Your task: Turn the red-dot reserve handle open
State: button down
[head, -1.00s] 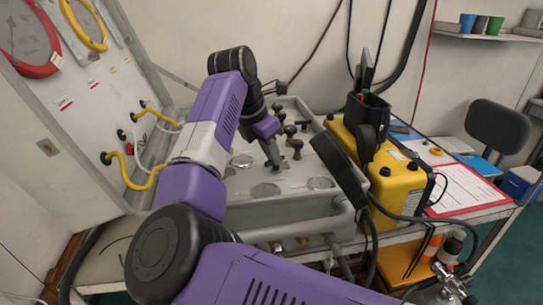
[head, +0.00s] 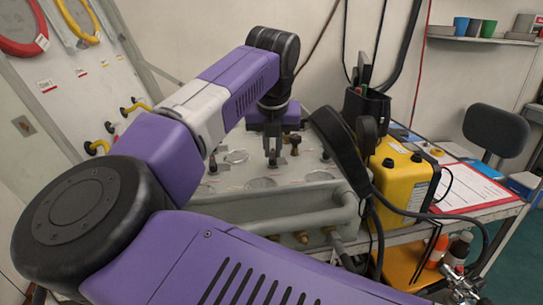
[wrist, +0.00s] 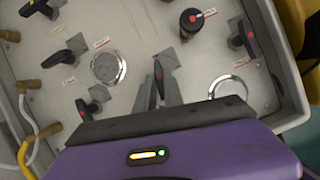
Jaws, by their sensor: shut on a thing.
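My gripper (head: 273,160) points down onto the grey air panel (head: 225,208). In the wrist view its fingers (wrist: 158,92) are shut on a dark handle with a red mark (wrist: 158,72), between the two round gauges. The handle stands nearly along the fingers' line, and its lower part is hidden by them. A round knob with a red mark (wrist: 191,20) stands at the top. Labels are too small to read.
A yellow box (head: 405,185) and a black handset (head: 340,150) stand close at the panel's right. A clipboard (head: 468,187) lies on the table at right.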

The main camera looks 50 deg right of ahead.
jog(key=shift+s+f+n+y+b, duration=0.1)
jog(key=shift+n+y+b, duration=0.2)
jog(key=shift+n+b, duration=0.45)
jog(key=shift+n, duration=0.25)
jog(key=c, duration=1.5)
grip_release()
jog(key=shift+o, duration=0.2)
jog(key=v, duration=0.8)
jog(key=shift+s+d, duration=0.1)
